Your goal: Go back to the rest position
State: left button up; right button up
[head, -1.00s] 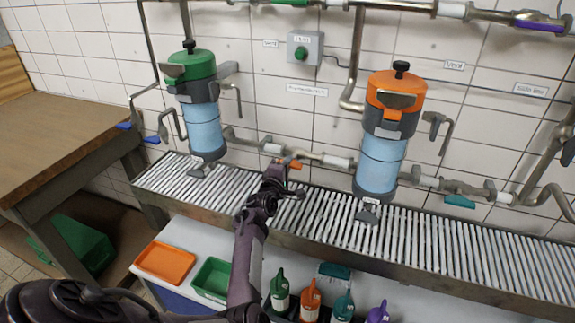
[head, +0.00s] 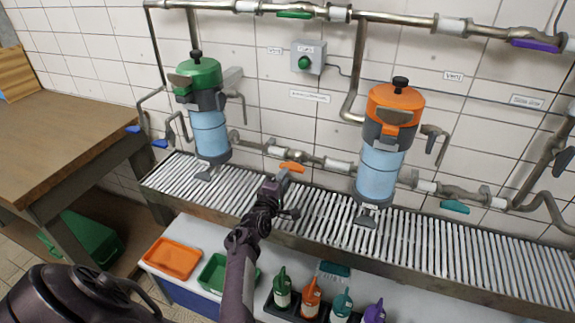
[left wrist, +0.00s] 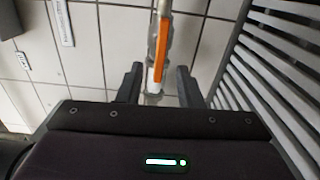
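My left gripper (head: 281,178) is just below and left of the orange valve handle (head: 291,168) on the low wall pipe. In the left wrist view my left gripper (left wrist: 158,82) has its two fingers apart with nothing held between them. The orange handle (left wrist: 161,40) shows there beyond the fingertips, lying along the pipe. A gap between handle and fingers seems to show, but its depth is hard to tell. My right gripper is not in view.
A slatted metal grate (head: 440,243) runs under the green-topped housing (head: 208,130) and the orange-topped housing (head: 380,165). Below are an orange tray (head: 172,258), a green tray (head: 214,272) and several bottles. A wooden table (head: 70,140) stands at left.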

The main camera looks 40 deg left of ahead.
pick_arm(q)
jog(key=shift+v, duration=0.8)
